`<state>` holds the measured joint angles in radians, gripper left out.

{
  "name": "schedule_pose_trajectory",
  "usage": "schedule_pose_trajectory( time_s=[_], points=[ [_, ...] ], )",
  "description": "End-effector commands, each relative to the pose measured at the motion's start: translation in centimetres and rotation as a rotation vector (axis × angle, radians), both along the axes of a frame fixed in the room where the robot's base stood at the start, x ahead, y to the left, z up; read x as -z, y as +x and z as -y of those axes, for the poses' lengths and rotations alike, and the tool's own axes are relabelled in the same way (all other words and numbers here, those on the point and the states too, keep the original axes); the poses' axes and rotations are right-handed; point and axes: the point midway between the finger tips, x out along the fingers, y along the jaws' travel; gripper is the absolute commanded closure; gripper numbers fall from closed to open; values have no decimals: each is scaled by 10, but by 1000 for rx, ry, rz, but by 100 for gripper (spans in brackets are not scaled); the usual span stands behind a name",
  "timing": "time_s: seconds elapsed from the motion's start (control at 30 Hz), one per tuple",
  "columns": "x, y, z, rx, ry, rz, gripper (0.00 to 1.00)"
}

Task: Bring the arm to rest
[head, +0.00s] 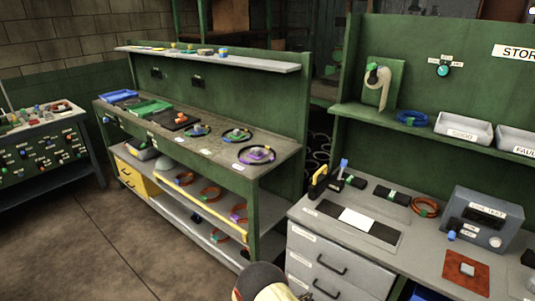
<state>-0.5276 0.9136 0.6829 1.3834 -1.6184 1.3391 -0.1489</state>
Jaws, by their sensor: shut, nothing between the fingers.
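My gripper is not in view. A dark rounded part with a pale yellow and cream piece, which looks like a link of my own arm, shows at the bottom edge, in front of the gap between the two benches. The rest of the arm is out of the picture, so its pose cannot be told.
A green workbench (222,147) with trays and coiled rings stands at centre left. At right is a grey bench (322,237) with drawers, a black-and-yellow tool (318,183) and a grey tester box (485,222). A panel table (41,150) stands far left. Floor (85,245) is clear at lower left.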

Motion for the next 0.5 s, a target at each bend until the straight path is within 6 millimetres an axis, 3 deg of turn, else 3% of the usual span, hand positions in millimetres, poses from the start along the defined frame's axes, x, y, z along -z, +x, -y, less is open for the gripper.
schedule_pose_trajectory(
  time_s=[0.27,0.5],
  points=[
    [-55,-81,35,410,242,23,100],
    [-128,-146,40,775,514,135,100]
  ],
)
